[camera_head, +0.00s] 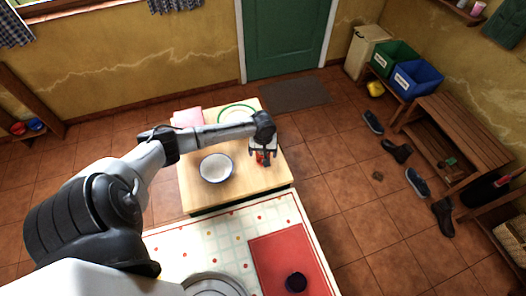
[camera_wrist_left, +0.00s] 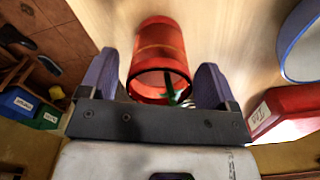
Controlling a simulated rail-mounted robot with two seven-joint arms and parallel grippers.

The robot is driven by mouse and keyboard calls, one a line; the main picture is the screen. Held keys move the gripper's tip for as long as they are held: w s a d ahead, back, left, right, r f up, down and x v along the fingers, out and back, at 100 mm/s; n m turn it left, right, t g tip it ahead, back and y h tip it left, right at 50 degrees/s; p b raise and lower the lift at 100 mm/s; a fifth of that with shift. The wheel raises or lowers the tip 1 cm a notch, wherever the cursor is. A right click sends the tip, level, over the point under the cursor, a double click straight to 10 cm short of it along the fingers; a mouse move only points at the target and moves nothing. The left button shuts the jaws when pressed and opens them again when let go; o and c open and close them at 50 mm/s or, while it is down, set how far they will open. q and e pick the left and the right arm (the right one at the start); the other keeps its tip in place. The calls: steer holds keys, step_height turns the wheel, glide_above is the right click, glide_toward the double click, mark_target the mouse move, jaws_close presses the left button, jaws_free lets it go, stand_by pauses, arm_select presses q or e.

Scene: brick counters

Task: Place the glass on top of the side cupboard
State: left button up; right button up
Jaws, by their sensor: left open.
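A red, see-through glass (camera_wrist_left: 160,45) stands on the wooden worktop, its open rim towards the wrist camera. My left gripper (camera_wrist_left: 155,78) is open, with one finger on each side of the glass. I cannot tell whether the fingers touch it. In the head view, my left gripper (camera_head: 263,149) is over the right part of the wooden top (camera_head: 250,180), partly hiding red items below it. I cannot tell for sure which furniture is the side cupboard. My right gripper is not in view.
A white bowl with blue rim (camera_head: 216,168), a green-rimmed plate (camera_head: 237,112) and a pink cloth (camera_head: 188,117) share the wooden top. A red tea tin (camera_wrist_left: 285,110) is close to the gripper. The near table has a red mat (camera_head: 275,258) with a dark round object (camera_head: 296,282).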

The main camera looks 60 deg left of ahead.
arm_select(q)
step_height(320, 180, up, 10)
steer(key=r+p, duration=0.1)
steer(key=p, duration=0.1)
steer(key=s+d+f+m+t, duration=0.1)
steer(key=s+d+f+m, duration=0.35)
steer(key=d, duration=0.45)
steer(key=s+d+f+m, duration=0.3)
steer(key=s+d+m, duration=0.15)
steer(key=d, duration=0.55)
steer(key=s+d+r+m+t, duration=0.2)
steer(key=s+d+r+m, duration=0.2)
steer(key=s+d, duration=0.5)
steer(key=s, duration=0.3)
steer(key=shift+r+t, duration=0.25)
steer(key=shift+t, duration=0.05)
steer(key=shift+r, duration=0.1)
step_height(320, 180, up, 22)
steer(key=p, duration=2.1)
steer(key=shift+p, duration=0.4)
steer(key=shift+w, duration=0.1)
